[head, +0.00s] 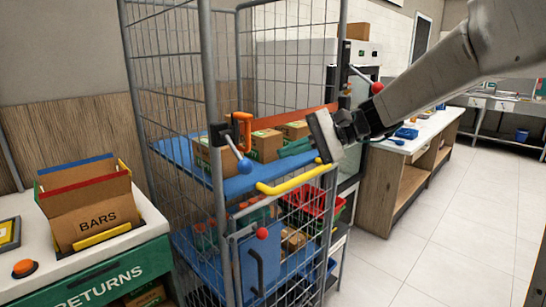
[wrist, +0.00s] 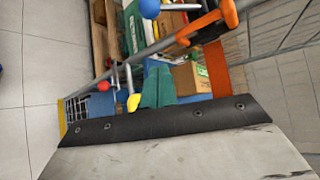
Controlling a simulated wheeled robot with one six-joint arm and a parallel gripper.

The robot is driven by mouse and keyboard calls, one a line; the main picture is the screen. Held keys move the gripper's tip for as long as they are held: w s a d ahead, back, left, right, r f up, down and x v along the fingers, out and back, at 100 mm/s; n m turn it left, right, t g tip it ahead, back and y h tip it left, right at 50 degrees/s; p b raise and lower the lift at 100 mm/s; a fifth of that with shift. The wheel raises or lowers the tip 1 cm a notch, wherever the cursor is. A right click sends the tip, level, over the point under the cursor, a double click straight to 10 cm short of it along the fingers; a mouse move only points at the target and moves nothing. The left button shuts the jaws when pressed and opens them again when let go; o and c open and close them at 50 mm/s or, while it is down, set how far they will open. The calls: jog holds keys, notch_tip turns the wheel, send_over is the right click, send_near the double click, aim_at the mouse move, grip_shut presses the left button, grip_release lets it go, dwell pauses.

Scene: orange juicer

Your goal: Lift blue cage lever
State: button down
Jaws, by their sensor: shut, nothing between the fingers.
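The blue cage lever is a short metal rod with a blue ball end (head: 244,166), on the cage's front left post in the head view. The rod slopes down and to the right from a dark bracket beside an orange handle (head: 240,130). In the wrist view the blue ball (wrist: 150,8) shows at the top edge, left of the orange handle (wrist: 205,24). My gripper (head: 322,138) is shut and empty at the cage's front right, to the right of the lever and apart from it. The wrist view shows its broad pale body and black edge (wrist: 165,121).
The cage (head: 213,90) has a blue shelf with cardboard boxes (head: 266,145). A yellow bar (head: 295,179) tops its lower gate, with a red-ball lever (head: 262,233) below. A returns counter (head: 90,262) with a BARS box (head: 95,215) stands left. The floor (head: 430,240) at right is clear.

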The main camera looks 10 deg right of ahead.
aim_at(236, 152)
jog(key=s+a+f, duration=0.1)
jog(key=s+a, duration=0.1)
jog(key=a, duration=0.6)
jog(key=shift+s+f, duration=0.25)
jog(key=shift+f, duration=0.05)
